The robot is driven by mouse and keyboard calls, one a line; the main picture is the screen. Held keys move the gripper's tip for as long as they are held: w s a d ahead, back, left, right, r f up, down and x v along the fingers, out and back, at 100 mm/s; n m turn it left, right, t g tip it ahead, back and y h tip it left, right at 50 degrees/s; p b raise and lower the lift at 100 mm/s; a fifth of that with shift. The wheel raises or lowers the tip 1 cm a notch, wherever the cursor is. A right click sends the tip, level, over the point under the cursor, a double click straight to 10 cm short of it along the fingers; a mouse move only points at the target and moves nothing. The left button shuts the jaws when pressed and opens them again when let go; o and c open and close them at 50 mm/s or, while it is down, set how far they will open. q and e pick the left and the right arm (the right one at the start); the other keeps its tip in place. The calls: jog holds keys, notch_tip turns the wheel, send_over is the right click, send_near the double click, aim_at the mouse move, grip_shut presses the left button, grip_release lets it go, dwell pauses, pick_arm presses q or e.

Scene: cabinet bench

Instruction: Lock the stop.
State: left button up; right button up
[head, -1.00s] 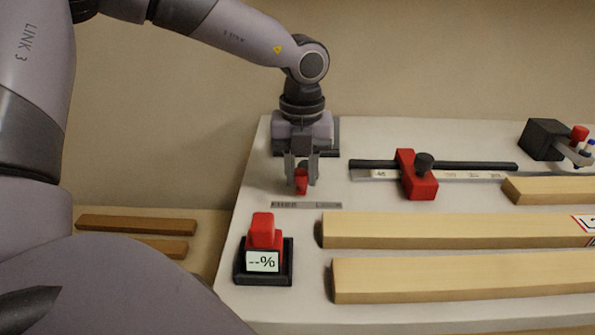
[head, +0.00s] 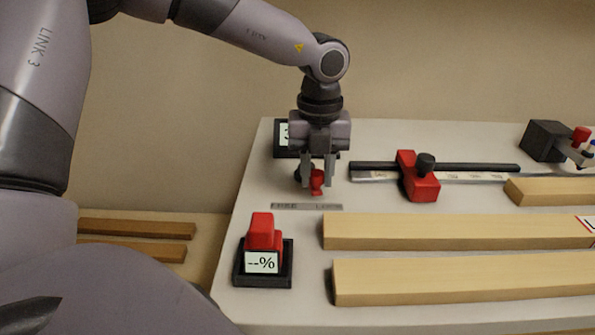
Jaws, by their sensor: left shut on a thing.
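My left gripper (head: 317,182) points down and is shut on a small red lever (head: 317,183). The lever stands just behind a grey label strip (head: 306,207), which seems to read FREE at its left end and LOCK at its right end. The lever is right of the strip's middle. A dark round part shows beside the lever, partly hidden by the fingers. The red stop (head: 420,186) with a black knob (head: 425,163) sits on a dark rail (head: 480,167) to the right, apart from my gripper. My right gripper is not in view.
A dark display box (head: 281,152) stands behind my gripper. Wooden bars (head: 450,230) lie across the bench's right. A black clamp-like device (head: 546,141) stands far right.

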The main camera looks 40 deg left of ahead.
pick_arm(q)
jog(key=shift+w, duration=0.1)
jog(key=shift+w+d, duration=0.5)
jog(key=shift+w, duration=0.3)
jog(key=shift+w+d+b, duration=0.1)
jog(key=shift+w+b, duration=0.3)
jog(key=shift+b, duration=0.1)
dwell(0.4)
jog(key=o, duration=0.7)
notch_tip(320, 180, up, 9)
jog(key=p, duration=0.5)
